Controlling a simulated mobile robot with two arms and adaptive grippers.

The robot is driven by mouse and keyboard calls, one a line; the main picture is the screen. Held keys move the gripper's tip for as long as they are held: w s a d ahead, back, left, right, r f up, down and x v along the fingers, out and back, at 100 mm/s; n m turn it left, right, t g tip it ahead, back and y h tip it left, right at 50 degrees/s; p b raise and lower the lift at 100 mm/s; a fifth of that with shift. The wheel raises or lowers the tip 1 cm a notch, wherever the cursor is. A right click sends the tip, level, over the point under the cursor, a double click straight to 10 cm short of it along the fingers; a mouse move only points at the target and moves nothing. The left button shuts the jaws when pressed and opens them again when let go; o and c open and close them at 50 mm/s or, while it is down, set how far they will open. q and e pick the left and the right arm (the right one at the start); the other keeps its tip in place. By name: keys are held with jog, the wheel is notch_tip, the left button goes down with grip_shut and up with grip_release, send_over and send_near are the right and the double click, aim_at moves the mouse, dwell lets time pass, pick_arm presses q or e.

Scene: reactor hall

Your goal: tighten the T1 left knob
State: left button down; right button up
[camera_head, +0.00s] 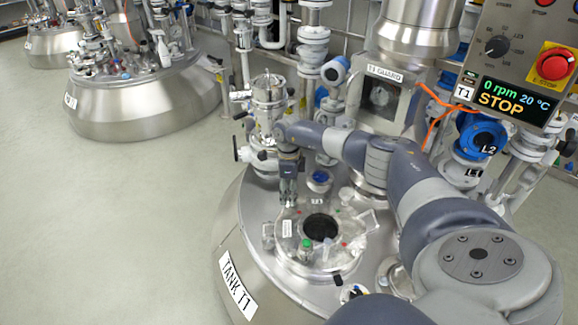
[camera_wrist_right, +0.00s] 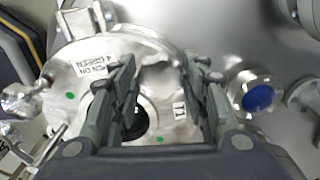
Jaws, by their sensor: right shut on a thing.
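My right gripper (camera_head: 288,198) reaches down at the back left of the round hatch lid (camera_head: 343,257) on tank T1 (camera_head: 235,225). It is shut on a silvery lobed knob, apparently the T1 left knob (camera_wrist_right: 160,76), between its two fingers in the right wrist view. In the head view the gripper mostly hides this knob. The lid carries a T1 label (camera_wrist_right: 180,108) and a dark round opening (camera_head: 320,227). My left gripper is not in view.
A blue-topped port (camera_head: 320,178) stands just behind the hatch. A metal valve assembly (camera_head: 268,105) rises behind my gripper. The control panel (camera_head: 515,65) at right reads 0 rpm, 20 °C, STOP. The floor at left is clear; other tanks (camera_head: 135,100) stand beyond.

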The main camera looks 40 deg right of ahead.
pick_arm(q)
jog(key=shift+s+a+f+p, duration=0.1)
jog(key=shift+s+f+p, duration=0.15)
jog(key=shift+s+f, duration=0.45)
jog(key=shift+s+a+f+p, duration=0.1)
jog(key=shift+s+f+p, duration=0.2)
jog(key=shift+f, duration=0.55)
pick_arm(e)
jog(key=shift+w+d+r+m, duration=0.1)
jog(key=shift+r+m, duration=0.05)
jog(key=shift+m, duration=0.55)
jog(key=shift+w+d+r+m, duration=0.1)
jog(key=shift+m, duration=0.6)
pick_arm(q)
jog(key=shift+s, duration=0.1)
pick_arm(e)
jog(key=o, duration=1)
jog(key=shift+c, duration=0.2)
jog(key=shift+o, duration=0.4)
jog(key=shift+s+a, duration=0.1)
jog(key=shift+s, duration=0.05)
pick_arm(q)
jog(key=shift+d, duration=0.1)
pick_arm(e)
jog(key=shift+f, duration=0.1)
notch_tip(320, 180, up, 12)
